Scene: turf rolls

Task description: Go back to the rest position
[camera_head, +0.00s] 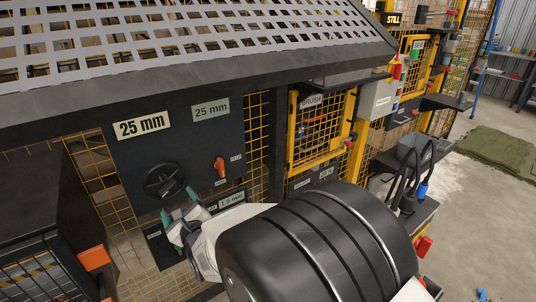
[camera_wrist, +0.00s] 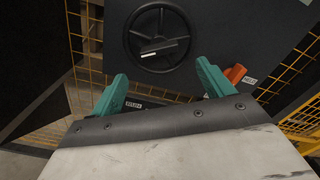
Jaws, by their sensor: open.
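My gripper (camera_head: 177,222) is in front of the dark control panel (camera_head: 137,193), below its black handwheel. In the wrist view my gripper (camera_wrist: 160,88) shows two teal fingers spread apart with nothing between them. The handwheel (camera_head: 164,180) has a round rim and also shows ahead of the fingers in the wrist view (camera_wrist: 157,38). The fingers look apart from it. My black and white arm hides the lower middle of the head view.
An orange knob (camera_head: 219,167) sits right of the handwheel. Labels (camera_head: 141,124) reading 25 mm are above. A perforated grey sheet (camera_head: 180,30) overhangs the panel. Yellow mesh doors (camera_head: 318,130) stand to the right. A dark cabinet with an orange block (camera_head: 93,257) is at left. Open floor (camera_head: 470,220) lies at right.

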